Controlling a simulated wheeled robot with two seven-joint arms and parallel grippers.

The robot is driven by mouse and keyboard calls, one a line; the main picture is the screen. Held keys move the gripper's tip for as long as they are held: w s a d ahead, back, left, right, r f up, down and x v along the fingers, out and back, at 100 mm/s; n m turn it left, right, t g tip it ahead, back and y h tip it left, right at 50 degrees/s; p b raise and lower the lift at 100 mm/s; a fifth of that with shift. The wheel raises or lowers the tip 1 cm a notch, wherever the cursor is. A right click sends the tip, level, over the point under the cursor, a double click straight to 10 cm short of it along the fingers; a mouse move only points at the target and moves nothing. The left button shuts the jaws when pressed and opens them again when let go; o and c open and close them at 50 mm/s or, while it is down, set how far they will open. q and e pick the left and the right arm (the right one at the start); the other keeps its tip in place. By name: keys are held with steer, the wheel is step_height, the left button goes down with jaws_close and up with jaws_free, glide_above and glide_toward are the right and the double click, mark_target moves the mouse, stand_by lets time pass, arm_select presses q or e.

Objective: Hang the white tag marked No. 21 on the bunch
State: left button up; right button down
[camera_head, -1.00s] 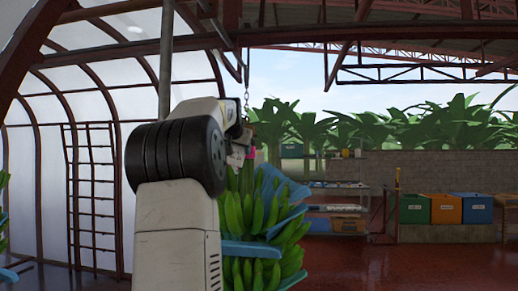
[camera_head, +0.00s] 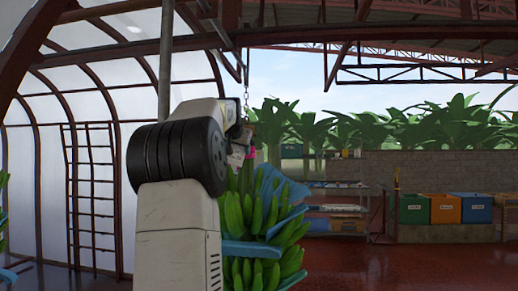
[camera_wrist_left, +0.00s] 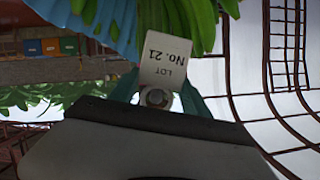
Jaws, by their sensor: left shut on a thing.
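A green banana bunch (camera_head: 232,212) with blue sheets (camera_head: 290,184) between its hands hangs from a chain (camera_head: 246,100) in the head view. A pink band shows at its top (camera_head: 250,154). The white tag (camera_wrist_left: 166,60), printed "LOT No. 21", appears upside down in the left wrist view. It also shows small in the head view (camera_head: 236,159). My left gripper (camera_wrist_left: 158,94) is shut on the tag's end. It is at the upper left of the bunch in the head view, partly hidden by my arm. Whether the tag touches the bunch I cannot tell. My right gripper is not in view.
Green, orange and blue bins (camera_head: 445,208) stand by a block wall at the back right. A shelf rack (camera_head: 336,207) stands behind the bunch. Part of another bunch shows at the far left edge. The red floor on the right is open.

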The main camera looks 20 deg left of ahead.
arm_select(q)
steer(key=shift+w+a, duration=0.2)
steer(key=shift+w, duration=0.6)
steer(key=shift+w+a, duration=0.2)
steer(key=shift+w, duration=0.55)
steer(key=shift+w+a, duration=0.2)
steer(key=shift+w, duration=0.6)
stand_by(1.2)
steer(key=shift+a+f, duration=0.2)
steer(key=shift+f, duration=0.15)
stand_by(0.5)
stand_by(0.3)
steer(key=o, duration=1.7)
steer(key=v, duration=0.8)
steer(key=s+d+f+g+h, duration=0.3)
steer(key=s+d+f, duration=1)
steer(key=s+f, duration=0.4)
steer(key=s+d+f+m+g+h, duration=0.1)
steer(key=s+d+f+g+h, duration=0.2)
steer(key=s+d+f, duration=1.1)
steer(key=s+f, duration=0.3)
steer(key=s, duration=0.1)
steer(key=shift+d+f+g+h, duration=0.3)
steer(key=shift+d+f+h, duration=0.05)
steer(key=shift+f+h, duration=0.05)
